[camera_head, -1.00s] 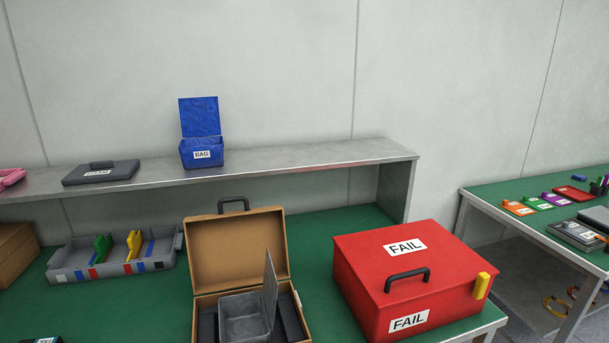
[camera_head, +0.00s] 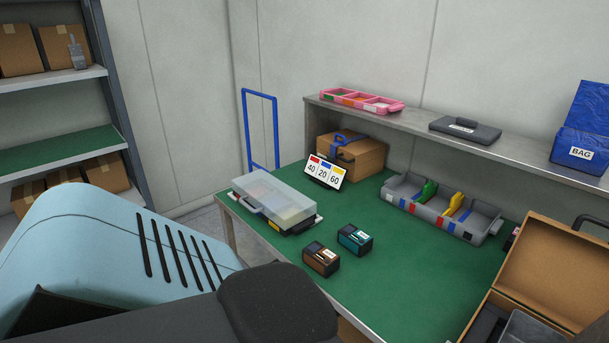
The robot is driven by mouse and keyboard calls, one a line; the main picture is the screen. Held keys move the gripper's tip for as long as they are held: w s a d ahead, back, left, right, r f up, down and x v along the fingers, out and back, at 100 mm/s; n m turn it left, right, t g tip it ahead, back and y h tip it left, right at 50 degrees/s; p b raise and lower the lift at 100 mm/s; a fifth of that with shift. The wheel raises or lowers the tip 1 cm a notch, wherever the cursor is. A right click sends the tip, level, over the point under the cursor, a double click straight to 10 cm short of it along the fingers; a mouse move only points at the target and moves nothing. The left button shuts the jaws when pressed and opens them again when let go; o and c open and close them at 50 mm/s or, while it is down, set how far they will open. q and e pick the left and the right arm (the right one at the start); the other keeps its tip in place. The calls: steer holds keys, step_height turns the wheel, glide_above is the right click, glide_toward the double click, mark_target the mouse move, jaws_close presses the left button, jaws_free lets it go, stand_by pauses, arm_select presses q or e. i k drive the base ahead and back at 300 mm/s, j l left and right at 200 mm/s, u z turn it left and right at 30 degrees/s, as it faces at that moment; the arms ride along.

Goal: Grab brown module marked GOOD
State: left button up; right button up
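A brown module (camera_head: 321,259) with a dark top and a small light label sits on the green table near its front left edge. The label is too small to read. A teal module (camera_head: 354,239) of similar shape sits just behind it to the right. My arm fills the lower left of the view, in front of the table edge. Neither of my grippers shows.
A clear-lidded case (camera_head: 274,198) stands left of the modules. A number sign (camera_head: 326,172), a brown box (camera_head: 352,153) and a grey divided tray (camera_head: 442,209) are behind. An open brown case (camera_head: 553,262) is at right. Green tabletop (camera_head: 410,270) right of the modules is clear.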

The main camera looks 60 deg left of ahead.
mark_target(324, 261)
steer(key=u, duration=1.75)
